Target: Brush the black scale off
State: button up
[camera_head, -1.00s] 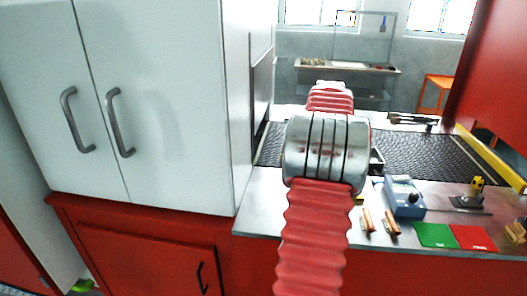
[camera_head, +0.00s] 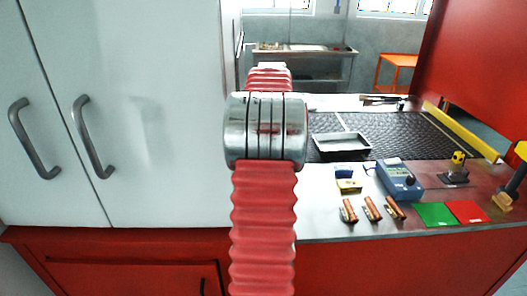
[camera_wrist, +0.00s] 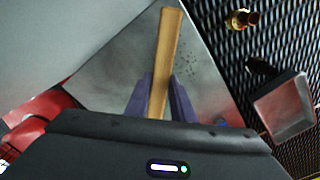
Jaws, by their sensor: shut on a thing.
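In the wrist view, my gripper (camera_wrist: 160,98) has its purple fingers shut on a wooden handle (camera_wrist: 168,45). The handle points up and away; any bristles are out of sight, so I cannot tell which end shows. Small black specks (camera_wrist: 205,70) lie on the grey metal surface to the right of the handle. A brass-coloured part (camera_wrist: 242,19) sits on the dark mesh belt (camera_wrist: 215,28). In the head view my arm hides my gripper and whatever it holds.
A shallow metal tray (camera_head: 342,148) rests on the belt. A blue meter (camera_head: 398,180), three copper-coloured pieces (camera_head: 371,208), a green card (camera_head: 434,214) and a red card (camera_head: 470,211) occupy the front counter. A white cabinet (camera_head: 160,130) stands close on the left.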

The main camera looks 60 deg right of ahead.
jog(key=shift+f, duration=0.1)
dwell(0.3)
jog(key=shift+f, duration=2.9)
jog(key=shift+f, duration=0.95)
jog(key=shift+s+d+r, duration=0.1)
jog(key=shift+s+d, duration=0.2)
jog(key=shift+s, duration=0.3)
jog(key=shift+s+d+f, duration=0.1)
jog(key=shift+s+d, duration=0.2)
jog(key=shift+s, duration=0.35)
jog(key=shift+s+d+r, duration=0.1)
jog(key=shift+s+d, duration=0.2)
jog(key=shift+s, duration=0.3)
jog(key=shift+s+d+f, duration=0.1)
jog(key=shift+s+d, duration=0.35)
jog(key=shift+s, duration=0.45)
jog(key=shift+s+d+f, duration=0.1)
jog(key=shift+s+d, duration=0.35)
jog(key=shift+s, duration=0.4)
jog(key=shift+s, duration=0.1)
